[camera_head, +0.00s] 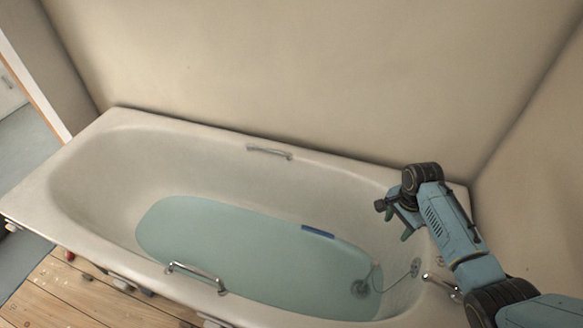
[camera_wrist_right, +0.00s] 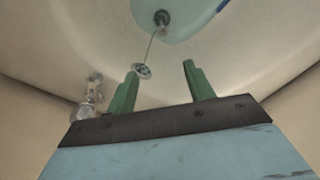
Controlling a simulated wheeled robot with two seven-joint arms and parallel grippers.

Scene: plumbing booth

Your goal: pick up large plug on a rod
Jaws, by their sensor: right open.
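A dark round plug (camera_head: 360,288) sits at the tub's drain end, under or at the water. It also shows near the top of the right wrist view (camera_wrist_right: 162,18). A thin line runs from it to a round overflow plate (camera_head: 415,266), which also shows in the wrist view (camera_wrist_right: 142,71). No separate rod can be made out clearly. My right gripper (camera_head: 393,221) is over the tub's right end, above and apart from the plug. Its green fingers (camera_wrist_right: 160,68) are spread with nothing between them. My left gripper is out of view.
The white bathtub (camera_head: 90,165) holds shallow greenish water (camera_head: 220,240). A blue bar (camera_head: 318,231) lies at the water's far edge. Grab handles stand on the near rim (camera_head: 195,278) and far wall (camera_head: 269,152). A metal tap (camera_head: 440,284) is by the right rim. Walls close the back and right.

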